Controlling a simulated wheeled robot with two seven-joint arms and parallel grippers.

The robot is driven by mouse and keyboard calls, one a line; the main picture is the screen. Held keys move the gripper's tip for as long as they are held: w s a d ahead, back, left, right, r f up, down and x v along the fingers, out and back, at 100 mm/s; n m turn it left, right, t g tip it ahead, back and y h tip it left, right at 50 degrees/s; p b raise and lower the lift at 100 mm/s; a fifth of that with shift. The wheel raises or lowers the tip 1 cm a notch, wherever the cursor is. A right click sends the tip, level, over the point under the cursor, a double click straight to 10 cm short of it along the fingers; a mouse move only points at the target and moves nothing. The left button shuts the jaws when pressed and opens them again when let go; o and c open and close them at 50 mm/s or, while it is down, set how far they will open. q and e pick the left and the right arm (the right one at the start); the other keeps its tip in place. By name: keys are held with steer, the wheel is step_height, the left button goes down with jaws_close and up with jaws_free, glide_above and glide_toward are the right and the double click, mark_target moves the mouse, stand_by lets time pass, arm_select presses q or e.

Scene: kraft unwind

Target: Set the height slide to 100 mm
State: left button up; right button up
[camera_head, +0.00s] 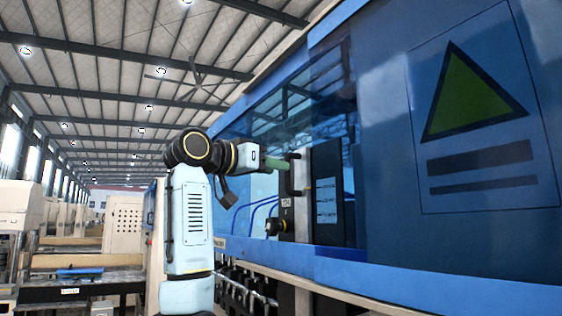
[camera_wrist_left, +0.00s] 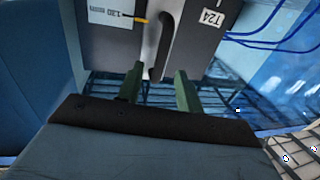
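A grey panel with a dark bar handle (camera_wrist_left: 167,38) fills the top of the left wrist view. A small yellow pointer (camera_wrist_left: 141,20) sits beside the handle, next to a white label (camera_wrist_left: 110,12) whose print is too small to read surely. A tag reading T24 (camera_wrist_left: 213,17) is upside down on the other side. My left gripper (camera_wrist_left: 158,72) is open, its two green fingers apart, with the handle's near end between or just beyond the tips; I cannot tell which. In the head view my left gripper (camera_head: 281,164) reaches the panel (camera_head: 302,215). My right gripper is not in view.
The blue machine housing (camera_head: 380,150) surrounds the opening on the right. A black knob (camera_head: 274,226) sits below left. Blue hoses (camera_wrist_left: 262,38) hang beside the panel.

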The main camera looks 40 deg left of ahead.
arm_select(q)
steer(key=w+p, duration=0.1)
steer(key=w, duration=0.2)
steer(key=shift+d, duration=0.15)
jaws_close()
